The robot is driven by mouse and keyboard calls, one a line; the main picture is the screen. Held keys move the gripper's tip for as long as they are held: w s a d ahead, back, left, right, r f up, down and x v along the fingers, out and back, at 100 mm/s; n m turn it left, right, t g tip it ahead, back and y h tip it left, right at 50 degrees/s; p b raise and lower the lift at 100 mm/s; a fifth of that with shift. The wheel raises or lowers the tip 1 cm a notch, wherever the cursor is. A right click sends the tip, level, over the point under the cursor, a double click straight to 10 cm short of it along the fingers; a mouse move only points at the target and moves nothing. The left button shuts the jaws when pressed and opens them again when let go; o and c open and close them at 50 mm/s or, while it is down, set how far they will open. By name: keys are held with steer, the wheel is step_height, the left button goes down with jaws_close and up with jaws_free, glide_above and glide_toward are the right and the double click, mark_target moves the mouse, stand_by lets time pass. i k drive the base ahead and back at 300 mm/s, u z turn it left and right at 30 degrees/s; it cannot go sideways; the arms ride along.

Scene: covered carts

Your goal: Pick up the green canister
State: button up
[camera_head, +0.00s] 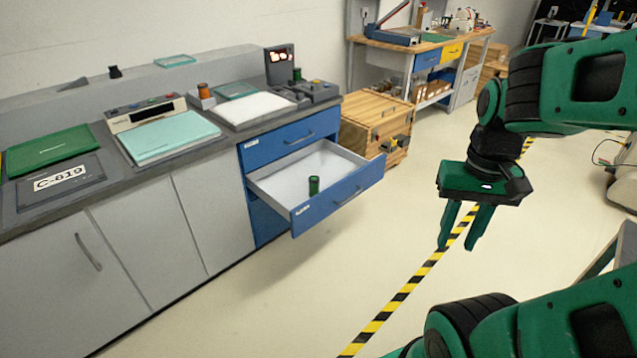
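The green canister (314,185) stands upright inside the open blue drawer (330,201), near its front panel. It is small and dark green with a darker top. The drawer's front hides its lowest part. My gripper (459,246) hangs in the air to the right of the drawer, pointing down. Its two green fingers are apart with nothing between them, and floor shows through the gap. It is well clear of the canister.
A grey counter (75,213) with several devices runs along the left. A wooden crate (376,128) stands just behind the drawer. A workbench (425,58) is at the back. The floor (290,290) in front of the drawer is clear, crossed by yellow-black tape (395,303).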

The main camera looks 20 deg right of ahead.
mark_target(313, 180)
steer(key=u, duration=0.05)
steer(key=i, duration=1.35)
steer(key=u, duration=0.05)
